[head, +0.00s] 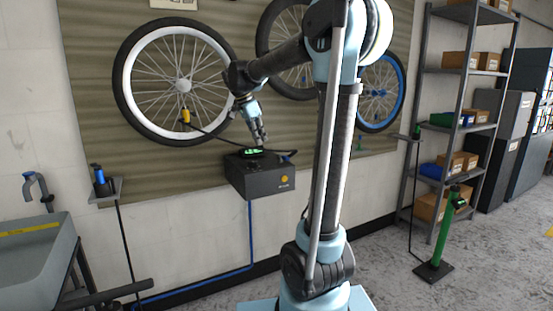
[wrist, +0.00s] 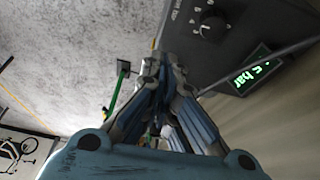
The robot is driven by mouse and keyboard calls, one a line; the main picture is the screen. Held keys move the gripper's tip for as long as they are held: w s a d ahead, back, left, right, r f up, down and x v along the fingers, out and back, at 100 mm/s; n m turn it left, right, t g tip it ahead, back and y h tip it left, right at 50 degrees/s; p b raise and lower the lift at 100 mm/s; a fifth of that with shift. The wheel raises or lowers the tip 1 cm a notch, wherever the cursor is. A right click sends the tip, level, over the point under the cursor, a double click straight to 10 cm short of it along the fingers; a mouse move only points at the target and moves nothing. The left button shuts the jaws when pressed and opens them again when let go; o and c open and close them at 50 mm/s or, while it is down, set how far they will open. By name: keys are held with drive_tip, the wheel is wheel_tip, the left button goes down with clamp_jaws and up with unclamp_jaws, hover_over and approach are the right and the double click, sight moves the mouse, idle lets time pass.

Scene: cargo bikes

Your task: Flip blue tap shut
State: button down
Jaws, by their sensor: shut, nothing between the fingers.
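A dark grey box (head: 260,178) hangs on the wall below the bikes' wheels, with a green lit display on top and a blue hose (head: 250,225) running down from it. A small dark blue part (head: 290,153) shows at its right top edge; I cannot tell for sure that it is the blue tap. My gripper (head: 262,142) is shut and empty, pointing down just above the box's top. In the wrist view my gripper (wrist: 163,65) is beside the box (wrist: 185,40), with its black knob (wrist: 213,27) and green display (wrist: 258,72) to the right. No blue tap shows clearly there.
A white-rimmed wheel (head: 184,84) and a blue-rimmed wheel (head: 400,95) hang behind my arm. A small stand (head: 105,190) holds a blue-topped item at left, near a grey basin (head: 35,255). A shelf rack (head: 412,130) and a green pump (head: 444,230) stand right. A yellow-tipped cable runs to the box.

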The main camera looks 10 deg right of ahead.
sight(283, 157)
drive_tip(key=shift+w+a+r, duration=0.15)
drive_tip(key=shift+w+a, duration=0.05)
drive_tip(key=shift+w, duration=0.15)
drive_tip(key=x, duration=1)
drive_tip(key=shift+d, duration=0.1)
drive_tip(key=shift+w+d, duration=0.2)
drive_tip(key=shift+d, duration=0.35)
drive_tip(key=shift+w+d, duration=0.2)
drive_tip(key=shift+d, duration=0.35)
drive_tip(key=shift+w+d, duration=0.25)
drive_tip(key=shift+d, duration=0.55)
